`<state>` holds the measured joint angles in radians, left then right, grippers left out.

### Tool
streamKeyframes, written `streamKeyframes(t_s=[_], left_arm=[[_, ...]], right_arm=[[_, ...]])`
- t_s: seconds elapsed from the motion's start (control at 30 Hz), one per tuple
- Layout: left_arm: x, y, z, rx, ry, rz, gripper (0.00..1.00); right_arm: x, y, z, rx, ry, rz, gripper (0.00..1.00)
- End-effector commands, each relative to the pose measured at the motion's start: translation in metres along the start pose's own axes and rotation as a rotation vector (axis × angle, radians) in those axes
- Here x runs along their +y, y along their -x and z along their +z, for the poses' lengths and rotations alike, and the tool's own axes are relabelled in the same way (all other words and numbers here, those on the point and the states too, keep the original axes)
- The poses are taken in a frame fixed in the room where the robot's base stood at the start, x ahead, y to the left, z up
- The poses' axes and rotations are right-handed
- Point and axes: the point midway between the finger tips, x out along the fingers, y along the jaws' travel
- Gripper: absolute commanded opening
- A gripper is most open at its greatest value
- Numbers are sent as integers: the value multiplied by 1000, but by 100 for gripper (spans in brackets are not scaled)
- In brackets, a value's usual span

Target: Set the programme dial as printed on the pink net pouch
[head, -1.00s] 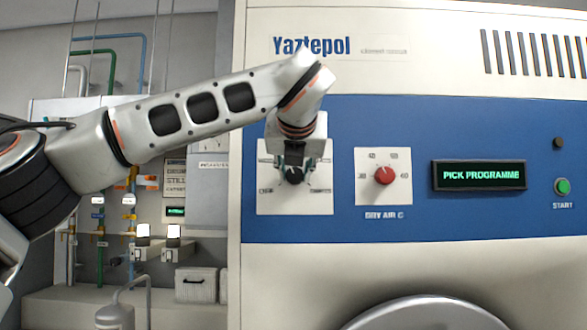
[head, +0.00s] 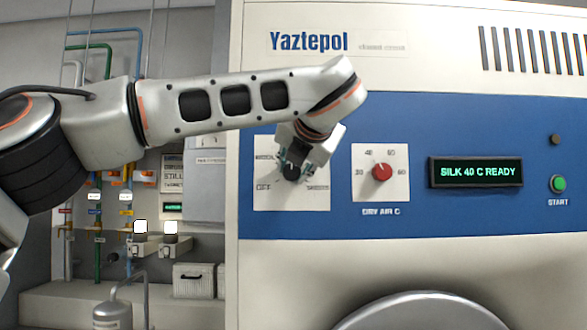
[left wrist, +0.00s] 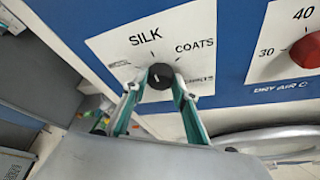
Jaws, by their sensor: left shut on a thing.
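The black programme dial (head: 291,173) sits on a white plate (head: 262,200) on the machine's blue band. My left gripper (head: 293,166) is shut on this dial, tilted. In the left wrist view, my left fingertips (left wrist: 156,84) flank the dial (left wrist: 161,74). Labels SILK (left wrist: 148,35) and COATS (left wrist: 195,46) show on its plate, with SHIRTS partly covered. The display (head: 476,172) reads SILK 40 C READY. The pink net pouch and my right gripper are not in view.
The red dry-air dial (head: 382,172) is just right of the programme dial, and it shows in the left wrist view (left wrist: 307,51). A green START button (head: 558,184) is at far right. Pipes and valves (head: 110,205) stand at left.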

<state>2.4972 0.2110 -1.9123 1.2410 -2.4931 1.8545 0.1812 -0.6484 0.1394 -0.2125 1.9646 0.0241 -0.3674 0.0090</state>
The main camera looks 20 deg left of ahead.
Motion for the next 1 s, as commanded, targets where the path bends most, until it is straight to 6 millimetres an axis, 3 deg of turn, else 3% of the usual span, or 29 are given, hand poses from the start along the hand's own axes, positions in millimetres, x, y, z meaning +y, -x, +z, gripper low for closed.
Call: streamKeyframes(t_s=[0.23,0.27,0.3,0.33,0.73,1.0], left_arm=[[-1,0,0,0,-1,-1,6],[-1,0,0,0,0,-1,33],[-1,0,0,0,0,-1,43],[-1,0,0,0,0,-1,44],[0,5,0,-1,1,-1,44],[0,50,1,-5,0,1,44]], right_arm=[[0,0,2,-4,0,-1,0],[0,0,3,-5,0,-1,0],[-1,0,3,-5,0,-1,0],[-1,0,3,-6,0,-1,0],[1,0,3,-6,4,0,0],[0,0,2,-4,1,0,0]])
